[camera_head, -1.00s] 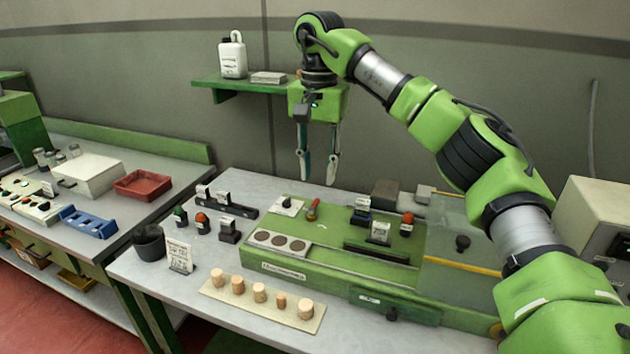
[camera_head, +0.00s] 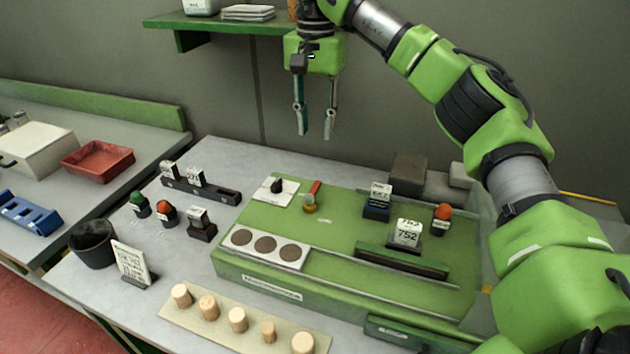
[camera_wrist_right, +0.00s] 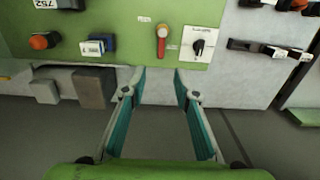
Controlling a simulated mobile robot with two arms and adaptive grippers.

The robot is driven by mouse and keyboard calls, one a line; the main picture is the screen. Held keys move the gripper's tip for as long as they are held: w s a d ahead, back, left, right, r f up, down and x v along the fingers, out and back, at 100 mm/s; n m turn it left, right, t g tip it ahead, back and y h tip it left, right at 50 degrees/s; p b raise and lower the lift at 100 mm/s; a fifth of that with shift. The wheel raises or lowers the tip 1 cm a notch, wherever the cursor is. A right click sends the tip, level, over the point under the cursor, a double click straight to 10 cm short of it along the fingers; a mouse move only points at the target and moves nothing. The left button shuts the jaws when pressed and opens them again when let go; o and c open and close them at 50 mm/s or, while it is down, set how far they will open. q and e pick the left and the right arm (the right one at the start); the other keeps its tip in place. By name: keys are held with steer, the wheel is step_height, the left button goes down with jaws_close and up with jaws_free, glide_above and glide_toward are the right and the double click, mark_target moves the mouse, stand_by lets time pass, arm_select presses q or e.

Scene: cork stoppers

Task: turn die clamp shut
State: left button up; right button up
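On the green machine top sit two turnable parts. One is a black knob (camera_head: 278,186) on a white plate. Beside it is a red-handled lever (camera_head: 313,190) on a brass-coloured base; I cannot tell for sure which is the die clamp. Both also show in the right wrist view, the knob (camera_wrist_right: 199,46) and the lever (camera_wrist_right: 162,40), beyond my fingertips. My right gripper (camera_head: 315,130) points down, open and empty, above and behind them, apart from both. Its two fingers (camera_wrist_right: 158,82) are spread in the wrist view. My left gripper is not in view.
The green machine (camera_head: 350,260) has a plate with three round dark pads (camera_head: 265,245), label stands and an orange knob (camera_head: 442,213). Cork stoppers stand on a board (camera_head: 215,330) in front. A black cup (camera_head: 92,243) stands at left. A shelf (camera_head: 215,22) hangs behind my gripper.

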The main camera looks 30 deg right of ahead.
mark_target(315, 186)
steer(key=f, duration=1.5)
steer(key=shift+w+d, duration=0.1)
steer(key=shift+w, duration=0.2)
steer(key=shift+r, duration=0.1)
jaws_close()
